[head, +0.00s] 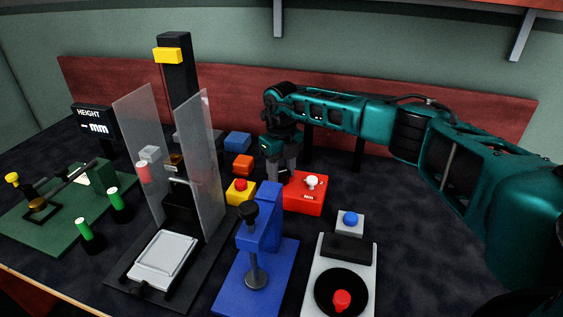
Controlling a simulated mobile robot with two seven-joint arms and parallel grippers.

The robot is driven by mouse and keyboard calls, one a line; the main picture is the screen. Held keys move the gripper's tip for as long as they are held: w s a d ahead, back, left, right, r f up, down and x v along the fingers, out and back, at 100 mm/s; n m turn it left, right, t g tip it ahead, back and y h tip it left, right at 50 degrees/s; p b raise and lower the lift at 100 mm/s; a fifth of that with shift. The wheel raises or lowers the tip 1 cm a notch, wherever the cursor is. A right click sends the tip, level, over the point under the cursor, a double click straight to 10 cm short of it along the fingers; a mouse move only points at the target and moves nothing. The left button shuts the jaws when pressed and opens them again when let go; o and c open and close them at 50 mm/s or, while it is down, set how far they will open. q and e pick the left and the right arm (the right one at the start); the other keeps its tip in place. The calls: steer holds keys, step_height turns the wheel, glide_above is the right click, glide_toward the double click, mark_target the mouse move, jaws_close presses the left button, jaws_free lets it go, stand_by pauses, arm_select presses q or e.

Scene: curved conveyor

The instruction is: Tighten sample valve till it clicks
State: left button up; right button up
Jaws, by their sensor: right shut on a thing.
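My right gripper (284,173) points down at the left rear edge of a red box (304,203). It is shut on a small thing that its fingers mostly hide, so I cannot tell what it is. The red box bears a white knob (313,181) on top and white lettering that seems to read "Nm". The white knob is just right of the gripper and looks apart from the fingers. No part is clearly marked as the sample valve. My left gripper is not in view.
A tall black stand with clear shields (206,160) is to the left. A yellow box (240,192) is close to the gripper. The dark table is freer at the right.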

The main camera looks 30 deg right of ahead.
mark_target(281, 172)
steer(key=shift+m+p, duration=0.5)
steer(key=shift+m, duration=0.3)
steer(key=o, duration=1.1)
steer(key=shift+c, duration=0.2)
steer(key=shift+r, duration=0.1)
step_height(281, 172, up, 13)
steer(key=p, duration=0.1)
